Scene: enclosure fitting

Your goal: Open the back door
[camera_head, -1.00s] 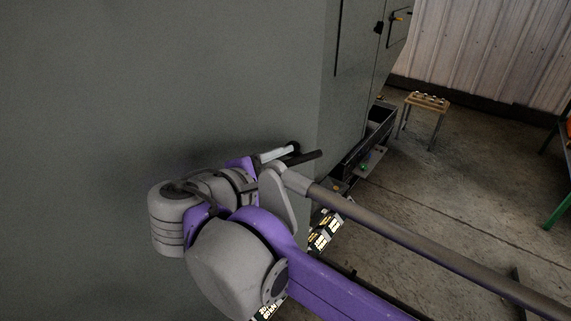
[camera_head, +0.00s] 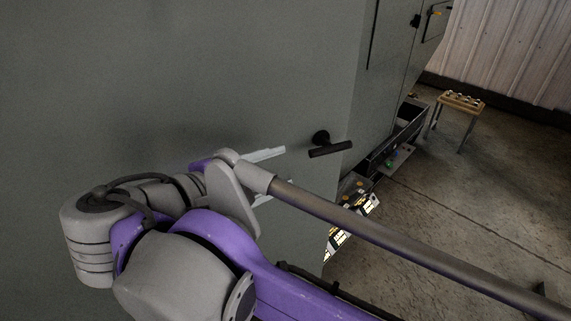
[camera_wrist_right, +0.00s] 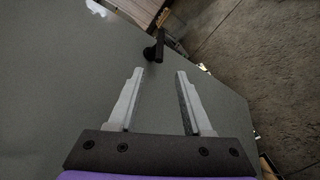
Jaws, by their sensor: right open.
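The back door is a large grey-green panel (camera_head: 200,80) filling the left of the head view; it also shows in the right wrist view (camera_wrist_right: 60,90). A black lever handle (camera_head: 330,149) stands out from it near its right edge. My right gripper (camera_head: 274,172) is open and empty, left of and apart from the handle in the head view. In the right wrist view, the handle (camera_wrist_right: 160,48) lies beyond the two fingertips of my right gripper (camera_wrist_right: 159,70), roughly between their lines, with nothing held. My left gripper is not in view.
Right of the panel, the enclosure's side (camera_head: 378,80) runs back, with an open dark drawer or tray (camera_head: 400,140) low down. A small wooden-topped stool (camera_head: 462,101) stands behind on the concrete floor (camera_head: 480,190). The floor on the right is mostly clear.

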